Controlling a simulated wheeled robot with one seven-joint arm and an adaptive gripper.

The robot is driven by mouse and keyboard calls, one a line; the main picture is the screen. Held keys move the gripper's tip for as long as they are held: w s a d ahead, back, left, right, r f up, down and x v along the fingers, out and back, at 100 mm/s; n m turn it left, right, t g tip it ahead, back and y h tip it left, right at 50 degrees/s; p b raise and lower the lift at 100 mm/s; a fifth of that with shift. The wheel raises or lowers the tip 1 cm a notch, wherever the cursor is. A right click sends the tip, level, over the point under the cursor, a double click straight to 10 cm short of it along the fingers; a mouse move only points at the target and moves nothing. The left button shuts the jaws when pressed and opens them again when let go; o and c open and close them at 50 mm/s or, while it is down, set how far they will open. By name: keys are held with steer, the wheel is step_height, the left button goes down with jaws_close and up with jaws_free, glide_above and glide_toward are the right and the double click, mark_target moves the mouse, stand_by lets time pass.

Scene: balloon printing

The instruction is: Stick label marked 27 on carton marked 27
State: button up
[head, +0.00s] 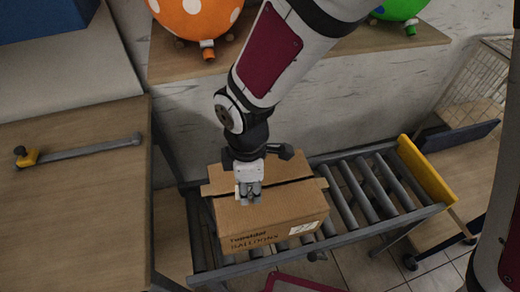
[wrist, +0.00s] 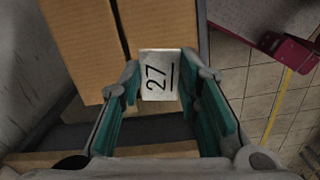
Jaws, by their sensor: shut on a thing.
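A white label (wrist: 159,75) with a black underlined 27 is between my fingertips in the wrist view. My gripper (wrist: 160,88) is shut on it, its teal finger pads on either side. In the head view my gripper (head: 248,196) is over the top of a brown cardboard carton (head: 280,213). The carton has printed text and a small white patch on its front, and no number can be read on it. The carton (wrist: 85,40) also shows beyond the label in the wrist view. I cannot tell whether the label touches the carton.
The carton sits on a roller conveyor (head: 375,195) with a yellow end plate (head: 426,170). Free rollers lie to its right. A wooden table (head: 75,215) with a grey bar (head: 90,147) stands at left. A shelf (head: 175,62) behind holds an orange spotted balloon (head: 195,15) and a green one (head: 400,8).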

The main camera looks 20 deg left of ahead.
mark_target(251, 208)
steer(key=shift+f+b, duration=2.65)
steer(key=shift+f, duration=1.4)
steer(key=o, duration=0.8)
steer(key=shift+r, duration=0.1)
steer(key=shift+r+p, duration=2.9)
steer(key=shift+r, duration=1.05)
